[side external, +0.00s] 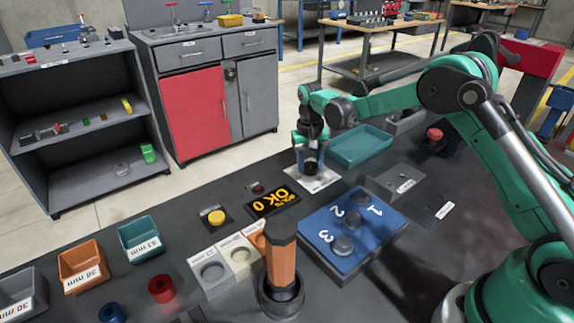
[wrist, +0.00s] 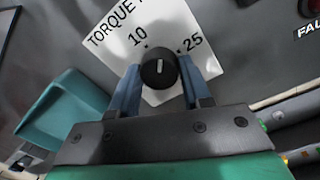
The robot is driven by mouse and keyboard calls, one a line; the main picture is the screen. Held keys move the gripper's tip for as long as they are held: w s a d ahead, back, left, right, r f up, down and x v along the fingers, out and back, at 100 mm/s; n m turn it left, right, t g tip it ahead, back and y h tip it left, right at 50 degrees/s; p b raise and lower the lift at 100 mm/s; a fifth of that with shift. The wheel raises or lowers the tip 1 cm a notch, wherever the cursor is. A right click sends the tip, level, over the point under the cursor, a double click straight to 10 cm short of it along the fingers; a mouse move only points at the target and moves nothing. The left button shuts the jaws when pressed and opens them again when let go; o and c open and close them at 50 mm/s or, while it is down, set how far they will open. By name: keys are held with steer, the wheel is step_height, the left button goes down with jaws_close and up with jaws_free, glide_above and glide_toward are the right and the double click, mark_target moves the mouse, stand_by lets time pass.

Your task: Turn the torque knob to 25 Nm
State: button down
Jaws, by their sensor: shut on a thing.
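The torque knob (wrist: 158,76) is round and black with a short white pointer line. It sits on a white plate (wrist: 182,22) marked "TORQUE", 10 and 25. In the wrist view the pointer line is nearly upright in the picture, between the 10 mark on the left and the 25 mark on the right. My gripper (wrist: 160,84) has its blue fingers on both sides of the knob, shut on it. In the side view my gripper (side external: 311,160) points down over the white plate (side external: 322,184), and the fingers mostly hide the knob.
A teal tray (side external: 360,146) stands right behind my gripper. A blue numbered board (side external: 345,262) and an orange hexagonal post (side external: 281,255) are nearer the camera.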

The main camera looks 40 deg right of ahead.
mark_target(309, 164)
steer(key=m, duration=0.4)
steer(key=shift+m, duration=2.8)
steer(key=shift+c, duration=2)
jaws_free()
steer(key=shift+w+r, duration=0.15)
steer(key=shift+r, duration=2.7)
steer(key=shift+r, duration=0.1)
